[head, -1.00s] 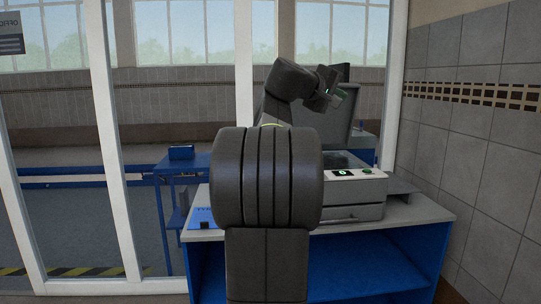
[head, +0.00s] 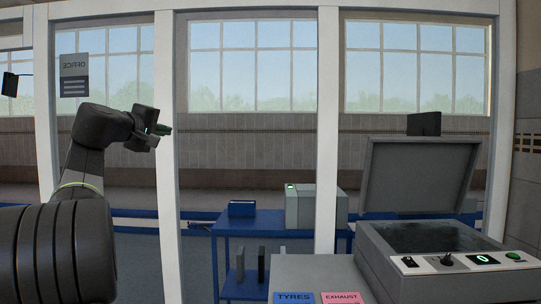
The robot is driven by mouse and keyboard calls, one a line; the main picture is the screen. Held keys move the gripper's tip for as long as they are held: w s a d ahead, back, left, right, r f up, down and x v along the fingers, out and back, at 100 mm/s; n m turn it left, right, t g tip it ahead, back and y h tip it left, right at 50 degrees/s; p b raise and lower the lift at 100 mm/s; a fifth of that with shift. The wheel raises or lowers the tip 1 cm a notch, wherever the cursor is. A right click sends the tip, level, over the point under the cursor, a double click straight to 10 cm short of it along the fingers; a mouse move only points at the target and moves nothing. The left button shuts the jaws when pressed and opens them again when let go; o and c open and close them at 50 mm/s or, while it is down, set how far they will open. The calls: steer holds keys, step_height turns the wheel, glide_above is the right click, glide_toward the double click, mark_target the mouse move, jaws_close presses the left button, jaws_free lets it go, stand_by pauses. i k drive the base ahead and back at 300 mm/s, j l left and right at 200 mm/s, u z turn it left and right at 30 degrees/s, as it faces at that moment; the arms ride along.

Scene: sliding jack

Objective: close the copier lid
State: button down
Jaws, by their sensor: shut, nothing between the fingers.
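The copier (head: 385,253) stands at the lower right on a grey worktop. Its grey lid (head: 418,178) is raised and tilted up at the back, leaving the dark glass (head: 430,237) uncovered. A dark block-like piece (head: 424,123) shows at the lid's top edge. My gripper (head: 160,130) is at the left, well apart from the lid and to its left. It is shut and empty, its green-marked tips pointing right.
Buttons and a green display (head: 482,259) line the copier's front panel. Blue and pink cards, TYRES (head: 293,297) and EXHAUST (head: 341,297), lie on the worktop (head: 300,272). Behind the glazed partition, a blue table (head: 270,228) holds a grey box (head: 312,205).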

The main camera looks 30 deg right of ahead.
mark_target(401, 174)
steer(key=i+j+u, duration=0.1)
steer(key=i, duration=0.5)
steer(key=i+j, duration=0.25)
steer(key=i, duration=0.4)
steer(key=i+l+z, duration=0.15)
steer(key=i+z, duration=0.5)
steer(key=z, duration=0.2)
steer(key=i+z, duration=0.45)
steer(key=i+j+z, duration=0.2)
steer(key=z, duration=0.2)
steer(key=i+l+z, duration=0.15)
steer(key=i+z, duration=0.55)
steer(key=z, duration=0.2)
steer(key=i+j+z, duration=0.1)
steer(key=i+z, duration=0.35)
steer(key=k, duration=0.1)
